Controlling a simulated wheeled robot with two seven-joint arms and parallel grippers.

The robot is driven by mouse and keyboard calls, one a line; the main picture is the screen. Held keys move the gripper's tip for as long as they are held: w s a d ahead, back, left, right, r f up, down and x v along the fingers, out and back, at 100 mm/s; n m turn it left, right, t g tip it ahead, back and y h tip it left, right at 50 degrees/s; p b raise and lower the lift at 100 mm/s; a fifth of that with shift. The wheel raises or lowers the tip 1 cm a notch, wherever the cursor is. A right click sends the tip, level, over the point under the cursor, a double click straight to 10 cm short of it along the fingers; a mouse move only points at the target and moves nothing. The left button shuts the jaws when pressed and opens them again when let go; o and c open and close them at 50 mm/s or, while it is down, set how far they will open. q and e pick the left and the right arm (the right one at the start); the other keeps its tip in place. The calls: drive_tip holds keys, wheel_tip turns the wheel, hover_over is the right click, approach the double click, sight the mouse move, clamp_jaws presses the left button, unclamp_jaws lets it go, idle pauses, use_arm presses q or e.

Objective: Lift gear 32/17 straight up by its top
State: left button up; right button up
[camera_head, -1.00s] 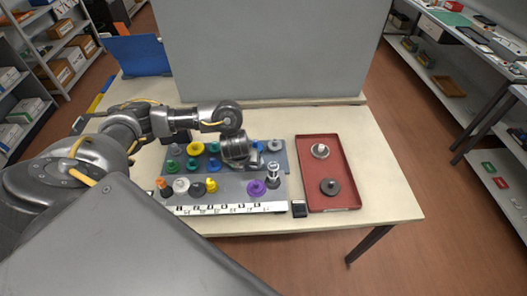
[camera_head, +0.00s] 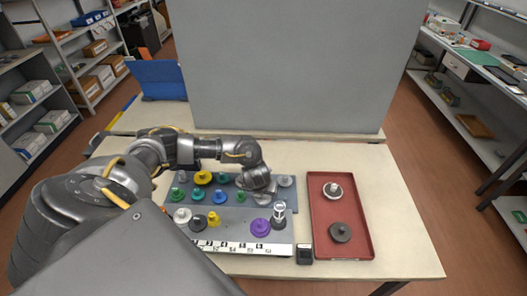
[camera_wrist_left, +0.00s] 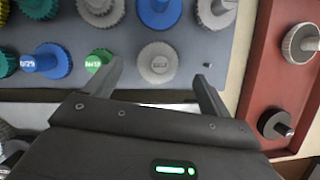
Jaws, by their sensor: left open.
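In the left wrist view a light grey gear (camera_wrist_left: 158,62) with a raised, labelled top stands on the grey board (camera_wrist_left: 225,52). The label is too small to read surely, so I cannot confirm that it is gear 32/17. My left gripper (camera_wrist_left: 157,73) is open and empty, with one finger to each side of this gear in the picture and apart from it. In the head view my left gripper (camera_head: 262,195) is over the right part of the board and hides that gear. My right gripper is not in view.
A green gear (camera_wrist_left: 98,62) is close left of the left finger; a blue gear (camera_wrist_left: 158,10) is behind. A purple gear (camera_head: 260,227) and a metallic part (camera_head: 279,214) stand in front. A red tray (camera_head: 340,205) with two parts lies right. A grey panel (camera_head: 290,70) stands behind.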

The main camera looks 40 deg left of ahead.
use_arm(q)
drive_tip(key=shift+f, duration=0.35)
drive_tip(key=x, duration=0.4)
drive_tip(key=shift+a+f, duration=0.1)
drive_tip(key=shift+f, duration=0.05)
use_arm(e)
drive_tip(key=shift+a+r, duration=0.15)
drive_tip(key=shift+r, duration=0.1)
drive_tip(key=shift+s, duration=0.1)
use_arm(q)
drive_tip(key=c, duration=1.1)
drive_tip(key=shift+o, duration=0.2)
